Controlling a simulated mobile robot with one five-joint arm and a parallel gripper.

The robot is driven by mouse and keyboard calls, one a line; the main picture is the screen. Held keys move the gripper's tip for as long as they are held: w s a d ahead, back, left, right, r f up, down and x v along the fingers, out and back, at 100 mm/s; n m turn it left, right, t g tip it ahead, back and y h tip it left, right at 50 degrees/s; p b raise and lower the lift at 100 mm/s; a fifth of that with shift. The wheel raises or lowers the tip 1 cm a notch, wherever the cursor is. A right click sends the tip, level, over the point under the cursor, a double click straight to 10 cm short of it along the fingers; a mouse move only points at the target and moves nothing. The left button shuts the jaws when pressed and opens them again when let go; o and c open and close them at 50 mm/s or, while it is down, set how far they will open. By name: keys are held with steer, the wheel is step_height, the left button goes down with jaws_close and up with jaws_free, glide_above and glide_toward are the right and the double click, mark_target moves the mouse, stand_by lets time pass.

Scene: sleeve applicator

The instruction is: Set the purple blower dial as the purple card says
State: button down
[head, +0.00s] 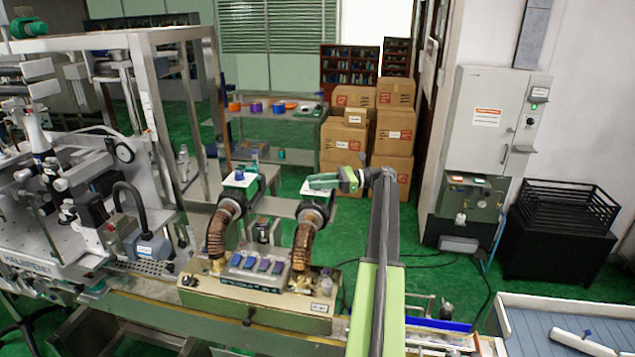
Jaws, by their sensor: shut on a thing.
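Two blowers with ribbed brown hoses stand on the beige machine base. The left blower (238,182) has a white top with a small blue-looking dial (240,175).
The labelling machine (70,225) with its metal frame fills the left. Behind the blowers are a shelf (275,116) with coloured items and stacked cardboard boxes (394,130). A grey cabinet (490,120) and a black crate (565,210) stand right. Green floor is open between.

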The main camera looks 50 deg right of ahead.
steer(key=shift+d+r+n+g+y, duration=0.1)
steer(key=shift+n+g+y, duration=0.3)
steer(key=shift+g, duration=0.1)
steer(key=c, duration=1.1)
jaws_free()
steer(key=shift+d, duration=0.1)
steer(key=shift+o, duration=0.2)
